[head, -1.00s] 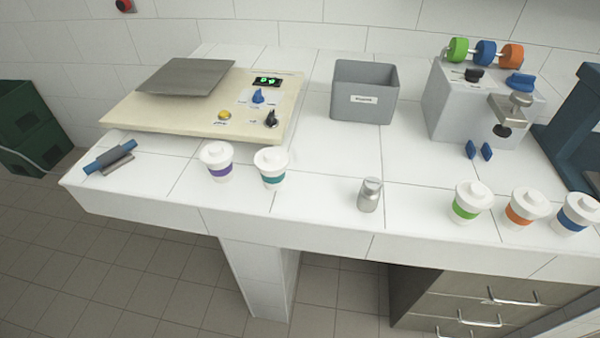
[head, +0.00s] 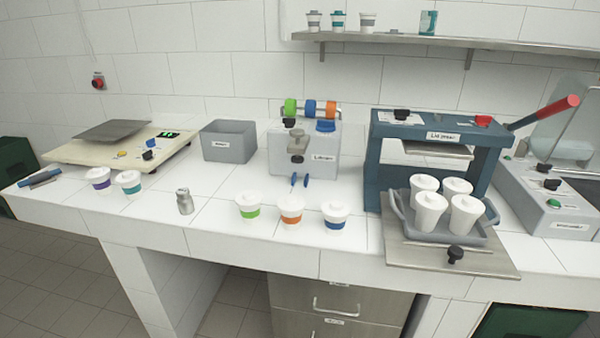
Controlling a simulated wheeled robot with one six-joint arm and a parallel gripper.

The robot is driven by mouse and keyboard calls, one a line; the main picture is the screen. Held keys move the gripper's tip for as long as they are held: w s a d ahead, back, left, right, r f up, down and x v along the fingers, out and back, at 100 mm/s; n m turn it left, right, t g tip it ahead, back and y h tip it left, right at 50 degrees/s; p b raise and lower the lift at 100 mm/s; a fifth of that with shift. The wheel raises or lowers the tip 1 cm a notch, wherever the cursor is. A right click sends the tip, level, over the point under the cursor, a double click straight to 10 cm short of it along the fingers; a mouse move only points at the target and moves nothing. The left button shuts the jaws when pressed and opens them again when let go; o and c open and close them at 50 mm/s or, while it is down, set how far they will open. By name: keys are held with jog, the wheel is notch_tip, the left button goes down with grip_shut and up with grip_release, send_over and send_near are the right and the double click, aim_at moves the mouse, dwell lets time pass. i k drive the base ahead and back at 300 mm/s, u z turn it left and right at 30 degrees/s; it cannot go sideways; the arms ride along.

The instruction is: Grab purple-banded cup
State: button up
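The purple-banded cup (head: 98,179) is white with a white lid and stands upright on the white tiled counter at the left, near its front edge. A teal-banded cup (head: 130,183) stands close to its right. Another cup with a dull purple or grey band (head: 367,21) stands on the wall shelf. My gripper is not in view.
A silver canister (head: 184,202), then green (head: 249,207), orange (head: 290,211) and blue-banded (head: 335,216) cups line the front. Behind stand a scale (head: 70,155), a grey bin (head: 229,142) and a labeller (head: 310,150). A lid press (head: 430,150) and cup tray (head: 400,215) are right.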

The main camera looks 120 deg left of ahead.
aim_at(103, 186)
jog(key=i, duration=0.8)
jog(key=u, duration=5.4)
jog(key=i, duration=1.65)
jog(key=z, duration=0.05)
